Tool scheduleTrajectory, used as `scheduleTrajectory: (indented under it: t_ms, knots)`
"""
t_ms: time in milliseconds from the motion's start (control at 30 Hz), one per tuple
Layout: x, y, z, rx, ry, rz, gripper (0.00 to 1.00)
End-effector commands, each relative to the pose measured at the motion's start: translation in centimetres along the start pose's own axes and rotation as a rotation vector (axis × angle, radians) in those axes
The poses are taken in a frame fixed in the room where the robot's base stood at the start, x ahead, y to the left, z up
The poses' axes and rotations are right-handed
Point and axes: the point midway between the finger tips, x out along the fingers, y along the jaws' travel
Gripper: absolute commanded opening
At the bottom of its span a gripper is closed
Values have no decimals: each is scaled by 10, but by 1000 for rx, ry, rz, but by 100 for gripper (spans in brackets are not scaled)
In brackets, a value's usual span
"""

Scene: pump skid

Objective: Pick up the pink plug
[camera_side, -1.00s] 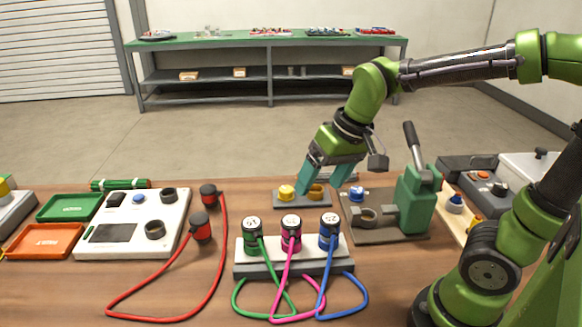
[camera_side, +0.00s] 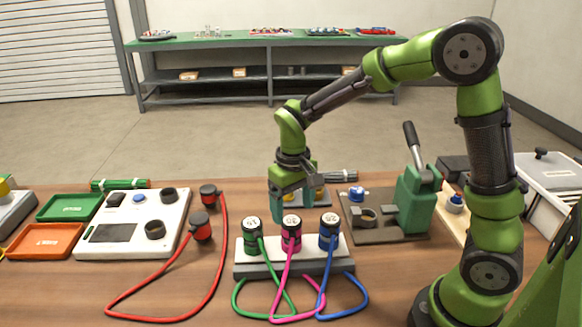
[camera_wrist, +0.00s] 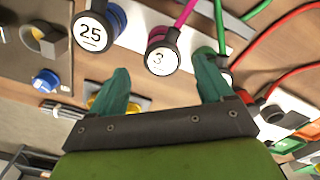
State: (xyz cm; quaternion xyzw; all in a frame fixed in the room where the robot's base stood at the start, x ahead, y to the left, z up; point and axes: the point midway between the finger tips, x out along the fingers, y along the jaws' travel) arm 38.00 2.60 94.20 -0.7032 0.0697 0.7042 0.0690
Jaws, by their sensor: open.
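The pink plug (camera_side: 291,240) stands upright in the middle of a grey-white block (camera_side: 245,268), with a green plug (camera_side: 252,243) on its left and a blue plug (camera_side: 329,241) on its right. My gripper (camera_side: 295,213) is open and empty, pointing down just behind and above the plug row in the side view. In the wrist view, the pink plug's white numbered cap (camera_wrist: 162,58) lies in the gap between the tips of my gripper (camera_wrist: 162,70). The blue plug's cap (camera_wrist: 92,32) reads 25. The right finger partly hides the green plug.
Pink, green and blue cables loop in front of the block. A yellow-topped fixture behind my gripper is partly hidden. A green press (camera_side: 415,198) stands right. A white panel (camera_side: 128,240) and a red cable (camera_side: 222,262) with red-black plugs lie left.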

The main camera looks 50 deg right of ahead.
Motion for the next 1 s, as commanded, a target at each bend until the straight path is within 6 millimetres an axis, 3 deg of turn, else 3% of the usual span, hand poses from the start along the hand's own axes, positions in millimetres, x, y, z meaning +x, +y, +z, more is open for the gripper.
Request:
scheduleTrajectory:
  t_ms: [600, 900, 1000]
  knots:
    - [70, -3, -2, 0, -2, 0, 80]
    - [74, -3, -3, 0, 2, -1, 80]
    - [74, -3, -3, 0, 2, -1, 64]
